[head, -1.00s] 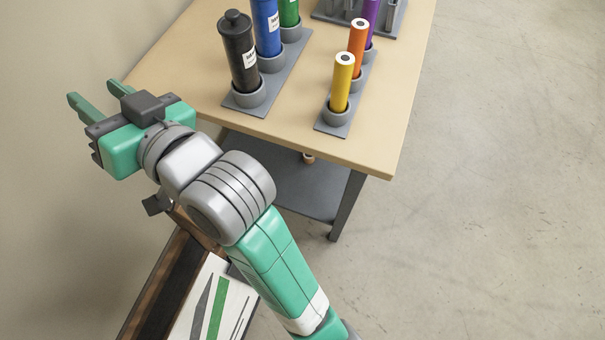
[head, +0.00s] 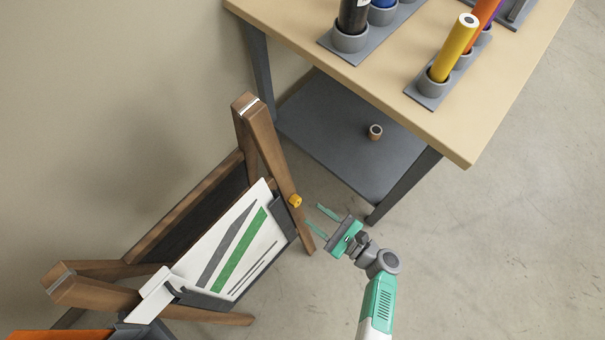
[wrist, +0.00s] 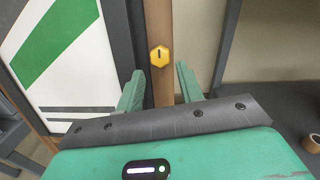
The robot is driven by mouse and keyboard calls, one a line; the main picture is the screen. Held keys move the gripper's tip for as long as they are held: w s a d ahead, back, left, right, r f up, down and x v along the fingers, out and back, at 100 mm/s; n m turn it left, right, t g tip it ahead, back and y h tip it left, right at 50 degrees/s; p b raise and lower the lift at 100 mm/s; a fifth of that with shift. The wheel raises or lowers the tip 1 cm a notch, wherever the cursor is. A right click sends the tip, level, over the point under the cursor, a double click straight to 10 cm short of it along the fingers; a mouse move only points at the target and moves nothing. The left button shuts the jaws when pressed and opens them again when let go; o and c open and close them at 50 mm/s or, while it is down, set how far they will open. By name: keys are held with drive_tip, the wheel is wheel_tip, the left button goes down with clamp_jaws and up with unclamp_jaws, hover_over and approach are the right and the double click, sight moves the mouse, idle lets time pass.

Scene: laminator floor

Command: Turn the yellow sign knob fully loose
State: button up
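The yellow sign knob (head: 296,201) sits on the right wooden leg of the sign stand (head: 262,140), beside the white sign board (head: 232,248). In the wrist view the knob (wrist: 159,56) is a yellow hexagon with a dark mark, roughly upright, on the wooden post. My gripper (head: 317,221) is open and empty, just right of the knob in the head view. In the wrist view its two green fingers (wrist: 158,85) stand apart on either side of the post, with the knob beyond their tips and between them. They do not appear to touch it.
A table (head: 440,125) stands behind, with a grey lower shelf (head: 325,140) holding a small brown ring (head: 375,132). A yellow roll (head: 455,46) and other coloured rolls stand in holders on top. The floor to the right is clear.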

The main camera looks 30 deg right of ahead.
sight(299, 203)
drive_tip(key=b+x, duration=0.1)
drive_tip(key=x, duration=0.4)
drive_tip(key=shift+d, duration=0.1)
drive_tip(key=c, duration=0.7)
